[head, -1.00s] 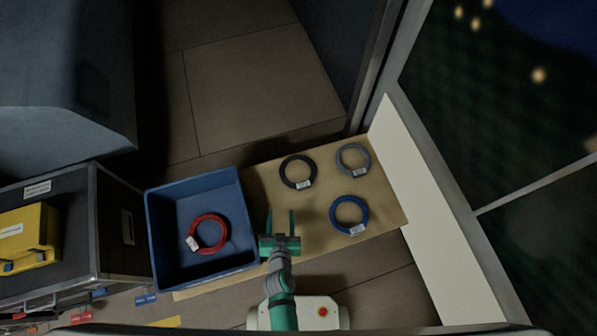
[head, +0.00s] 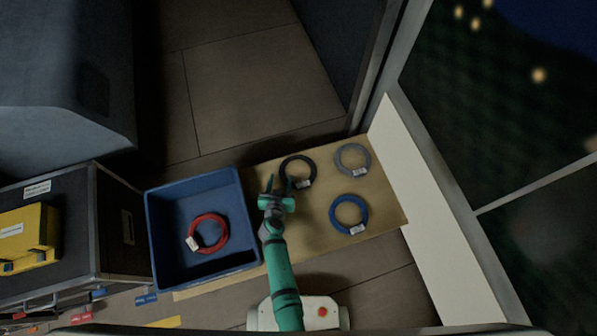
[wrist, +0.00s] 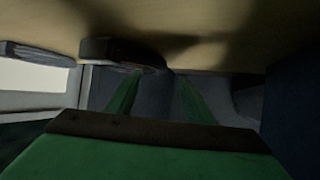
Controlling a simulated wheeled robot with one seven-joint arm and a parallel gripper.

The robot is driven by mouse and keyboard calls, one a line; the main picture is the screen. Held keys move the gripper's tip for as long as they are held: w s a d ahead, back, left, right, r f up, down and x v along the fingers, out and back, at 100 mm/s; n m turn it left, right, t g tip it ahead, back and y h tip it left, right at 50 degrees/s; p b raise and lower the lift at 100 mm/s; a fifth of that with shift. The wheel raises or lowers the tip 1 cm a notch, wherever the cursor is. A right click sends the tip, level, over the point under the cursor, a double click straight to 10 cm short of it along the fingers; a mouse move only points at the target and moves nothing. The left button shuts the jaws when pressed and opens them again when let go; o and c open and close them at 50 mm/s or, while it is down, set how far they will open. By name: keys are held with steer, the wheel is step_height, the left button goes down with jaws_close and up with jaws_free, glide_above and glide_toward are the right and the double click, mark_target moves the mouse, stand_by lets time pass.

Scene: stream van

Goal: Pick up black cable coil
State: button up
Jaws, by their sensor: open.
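The black cable coil (head: 298,160) lies on the wooden board at its far side and carries a small white tag. My gripper (head: 279,184) is open and empty, just in front of the coil's near left edge in the head view. In the wrist view, my two green fingers (wrist: 155,98) stand apart, and a dark coil (wrist: 120,50) lies ahead of them on the board's surface. I cannot tell whether a finger touches the coil.
A blue bin (head: 170,276) with a red coil (head: 222,231) inside stands left of my gripper. A grey coil (head: 340,157) and a blue coil (head: 336,212) lie to the right on the wooden board (head: 385,205). A black case (head: 118,222) stands far left.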

mark_target(282, 173)
steer(key=shift+x, duration=2.7)
steer(key=shift+d, duration=0.1)
jaws_close()
